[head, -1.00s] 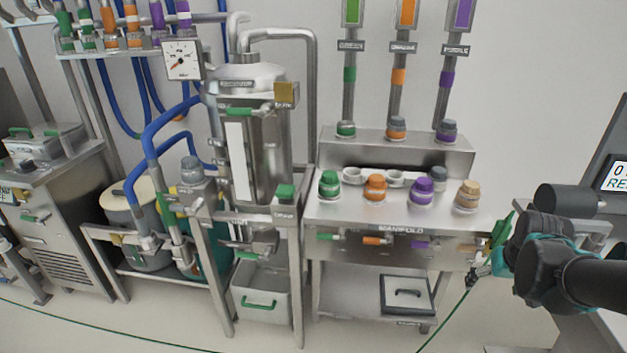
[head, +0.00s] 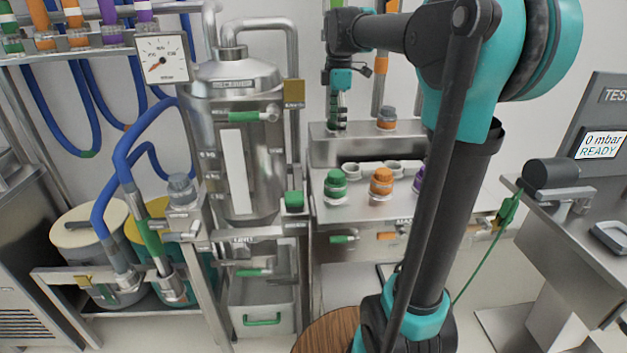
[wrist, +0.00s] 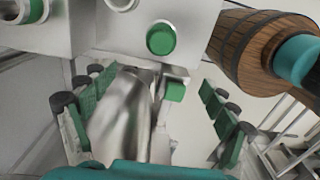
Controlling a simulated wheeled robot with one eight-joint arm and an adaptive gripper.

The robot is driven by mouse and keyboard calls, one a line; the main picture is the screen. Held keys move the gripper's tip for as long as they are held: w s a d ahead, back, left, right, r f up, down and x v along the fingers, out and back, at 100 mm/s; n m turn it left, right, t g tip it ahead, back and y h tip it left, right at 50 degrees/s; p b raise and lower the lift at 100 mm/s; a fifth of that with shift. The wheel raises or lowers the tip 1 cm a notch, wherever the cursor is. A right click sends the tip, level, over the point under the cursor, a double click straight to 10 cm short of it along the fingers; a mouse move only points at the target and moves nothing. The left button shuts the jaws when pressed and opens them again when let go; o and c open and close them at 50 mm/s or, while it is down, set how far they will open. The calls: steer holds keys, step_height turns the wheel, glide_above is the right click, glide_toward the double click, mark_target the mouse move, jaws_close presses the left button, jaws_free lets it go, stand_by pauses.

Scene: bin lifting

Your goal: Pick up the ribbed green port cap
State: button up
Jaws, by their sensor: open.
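The ribbed green port cap (head: 335,185) stands upright on the left front of the steel manifold deck in the head view. In the wrist view it appears as a round green top (wrist: 161,38), above and beyond my fingers. My gripper (head: 338,108) points down in front of the manifold's back riser, above and behind the cap in the picture, apart from it. The wrist view shows its green-padded fingers (wrist: 152,118) spread wide with nothing held between them. The gripper hides the green riser fitting in the head view.
An orange cap (head: 381,182) stands right of the green one. A purple cap (head: 420,179) is partly behind my arm. Empty grey cups (head: 393,167) lie behind. The steel tank (head: 236,160) with a green-topped valve (head: 294,200) stands left. A test bench (head: 590,245) is at right.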

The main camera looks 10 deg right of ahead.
glide_above(336, 173)
steer(key=f, duration=1)
steer(key=shift+w+a+f, duration=0.1)
steer(key=shift+a+f, duration=0.1)
steer(key=shift+f, duration=0.1)
steer(key=shift+d+f, duration=0.2)
steer(key=shift+f, duration=3)
steer(key=shift+c, duration=0.5)
steer(key=c, duration=1.4)
step_height(336, 173, up, 20)
steer(key=shift+r, duration=0.1)
